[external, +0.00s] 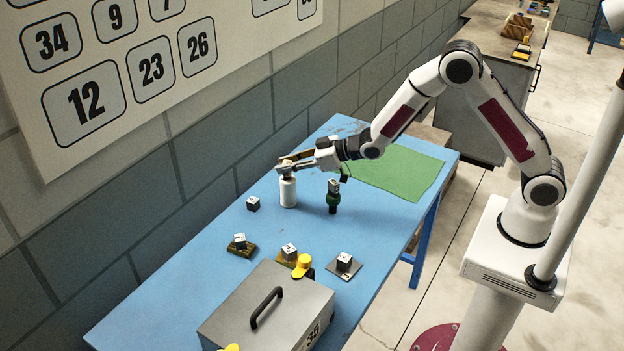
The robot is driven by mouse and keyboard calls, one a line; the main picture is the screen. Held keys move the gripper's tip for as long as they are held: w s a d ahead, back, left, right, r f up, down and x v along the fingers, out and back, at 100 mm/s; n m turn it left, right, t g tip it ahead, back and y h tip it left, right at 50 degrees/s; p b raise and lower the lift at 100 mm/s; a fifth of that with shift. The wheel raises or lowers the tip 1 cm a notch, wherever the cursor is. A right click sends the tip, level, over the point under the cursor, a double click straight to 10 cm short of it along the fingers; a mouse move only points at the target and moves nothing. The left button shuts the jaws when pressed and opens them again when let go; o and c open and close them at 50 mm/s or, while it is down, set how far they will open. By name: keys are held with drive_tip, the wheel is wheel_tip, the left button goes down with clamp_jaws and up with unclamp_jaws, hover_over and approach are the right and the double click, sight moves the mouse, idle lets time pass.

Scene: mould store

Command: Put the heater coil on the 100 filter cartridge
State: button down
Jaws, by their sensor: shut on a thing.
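My gripper (291,162) is at the left end of my arm, low over the blue table. It is shut on a small greyish thing (287,169) at the top of a white upright cylinder (289,194). The fingers partly hide this thing, and I cannot tell whether it is the heater coil or whether it touches the cylinder. The white cylinder looks like a filter cartridge, but I can read no 100 on it. Just right of it stands a dark green piece (333,202) with a small marked cube (334,186) on top.
Marked cubes stand on the blue table (190,285): one bare (253,204), others on small plates nearer the front. A grey box (235,310) with a black handle and a yellow piece (302,266) are in front. A green mat (405,172) lies clear at right.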

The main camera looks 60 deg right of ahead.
drive_tip(key=c, duration=1.8)
unclamp_jaws()
drive_tip(key=shift+f, duration=0.15)
drive_tip(key=shift+o, duration=0.2)
drive_tip(key=shift+r, duration=0.2)
drive_tip(key=v, duration=1.2)
drive_tip(key=shift+d, duration=0.1)
